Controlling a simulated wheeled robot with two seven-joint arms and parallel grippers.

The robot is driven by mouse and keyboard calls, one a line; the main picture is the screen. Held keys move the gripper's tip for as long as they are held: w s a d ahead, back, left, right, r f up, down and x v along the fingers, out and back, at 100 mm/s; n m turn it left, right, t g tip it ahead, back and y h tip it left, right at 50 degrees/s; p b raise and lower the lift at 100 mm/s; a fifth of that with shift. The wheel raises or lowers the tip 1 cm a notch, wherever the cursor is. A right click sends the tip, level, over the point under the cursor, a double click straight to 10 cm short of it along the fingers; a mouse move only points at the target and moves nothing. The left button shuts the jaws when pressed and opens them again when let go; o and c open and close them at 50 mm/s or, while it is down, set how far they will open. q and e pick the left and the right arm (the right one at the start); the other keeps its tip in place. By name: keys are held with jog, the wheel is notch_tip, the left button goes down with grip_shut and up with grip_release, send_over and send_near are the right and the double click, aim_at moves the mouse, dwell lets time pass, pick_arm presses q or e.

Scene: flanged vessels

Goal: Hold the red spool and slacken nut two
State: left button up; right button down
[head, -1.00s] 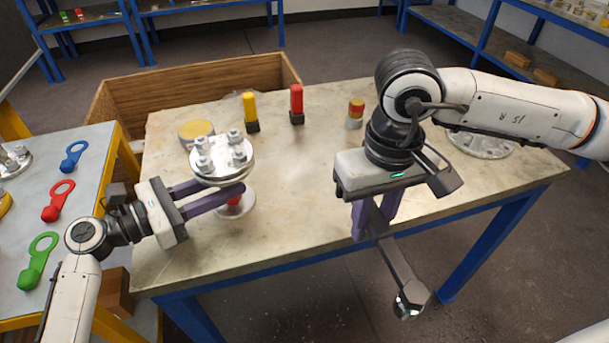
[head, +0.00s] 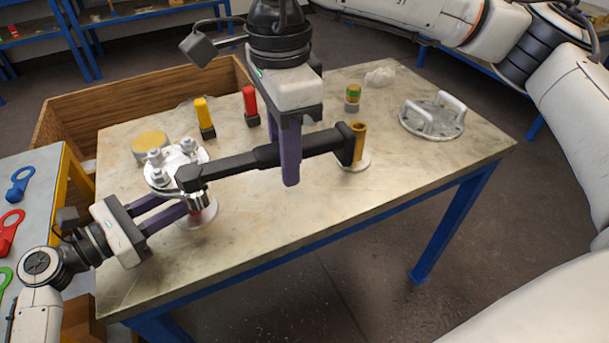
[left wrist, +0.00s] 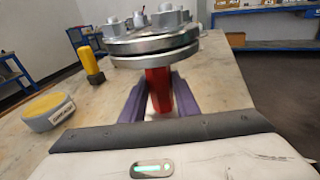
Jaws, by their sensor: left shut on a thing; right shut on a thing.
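The red spool (left wrist: 158,90) stands upright under a round metal flange (left wrist: 155,45) with several bolts and nuts on top. My left gripper (left wrist: 157,98) is shut around the spool below the flange. In the head view, the spool (head: 196,211) shows only a little red between flange and foot. My right gripper (head: 290,170) is shut on the handle of a dark wrench (head: 235,166). The wrench's working end is at the flange's front-right edge, over or beside a nut there. I cannot tell whether it is seated, and which nut is two is not readable.
A brass-coloured post (head: 358,140) stands close by the wrench's far end. The table's front is clear.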

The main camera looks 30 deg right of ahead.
aim_at(266, 146)
jog(key=r+m, duration=0.1)
jog(key=m, duration=0.1)
jog(key=a+r+m, duration=0.1)
jog(key=r+m, duration=0.1)
jog(key=a+r+m, duration=0.1)
jog(key=m, duration=0.1)
jog(key=shift+w+a+r+m, duration=0.15)
jog(key=shift+w+r+m, duration=0.1)
jog(key=shift+w+m, duration=0.1)
jog(key=shift+a+r+m, duration=0.25)
jog(key=shift+r+m, duration=0.1)
jog(key=shift+m, duration=0.4)
jog(key=shift+f, duration=2.2)
jog(key=shift+f, duration=0.1)
jog(key=shift+f, duration=1.1)
